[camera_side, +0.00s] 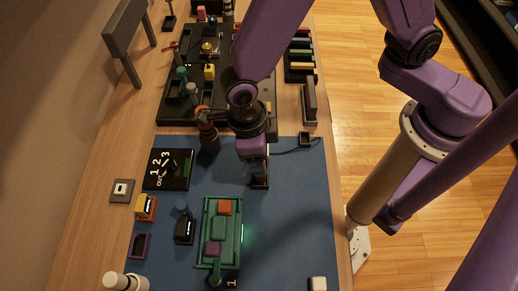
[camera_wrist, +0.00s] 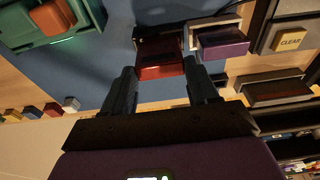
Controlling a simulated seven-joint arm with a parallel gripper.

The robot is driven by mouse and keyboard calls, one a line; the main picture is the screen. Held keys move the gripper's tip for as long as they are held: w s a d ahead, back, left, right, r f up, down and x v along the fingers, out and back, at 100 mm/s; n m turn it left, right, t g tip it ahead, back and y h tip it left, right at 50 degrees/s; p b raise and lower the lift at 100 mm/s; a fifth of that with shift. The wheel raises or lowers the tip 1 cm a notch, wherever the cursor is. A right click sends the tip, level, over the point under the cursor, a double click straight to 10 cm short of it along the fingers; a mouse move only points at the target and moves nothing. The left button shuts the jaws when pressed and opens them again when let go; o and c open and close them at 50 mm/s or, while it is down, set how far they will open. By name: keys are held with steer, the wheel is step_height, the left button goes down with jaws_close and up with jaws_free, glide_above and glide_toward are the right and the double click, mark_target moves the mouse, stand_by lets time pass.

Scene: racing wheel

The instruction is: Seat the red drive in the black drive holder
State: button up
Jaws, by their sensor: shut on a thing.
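In the wrist view, the red drive (camera_wrist: 160,57) is dark red with a brighter front face. It lies between the two fingertips of my gripper (camera_wrist: 163,77), which is shut on it. In the side view my gripper (camera_side: 259,184) is low over the blue mat, right of the green tray, and hides the drive. Dark edges show around the drive in the wrist view, but I cannot tell whether they belong to the black drive holder or how deep the drive sits. A purple drive (camera_wrist: 222,42) sits just to the right in a pale-edged holder.
The green tray (camera_side: 207,248) holds orange, green and purple blocks. A black numbered panel (camera_side: 168,169) lies to the left. A black board (camera_side: 183,116) with several parts stands behind. The mat's (camera_side: 295,235) front right is mostly free.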

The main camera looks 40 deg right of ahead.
steer(key=shift+f, duration=0.95)
steer(key=o, duration=1.5)
steer(key=shift+r, duration=0.15)
step_height(320, 180, up, 17)
steer(key=w+a, duration=0.1)
steer(key=w, duration=0.1)
steer(key=shift+a, duration=0.4)
steer(key=s+d+m, duration=0.4)
steer(key=d+m, duration=0.9)
steer(key=m, duration=0.3)
steer(key=s+d+m+t+y, duration=0.1)
steer(key=s+d+m, duration=0.4)
steer(key=d+m, duration=0.7)
steer(key=m, duration=0.4)
steer(key=shift+d+f+y, duration=0.3)
steer(key=shift+d+f, duration=0.05)
steer(key=shift+d, duration=0.05)
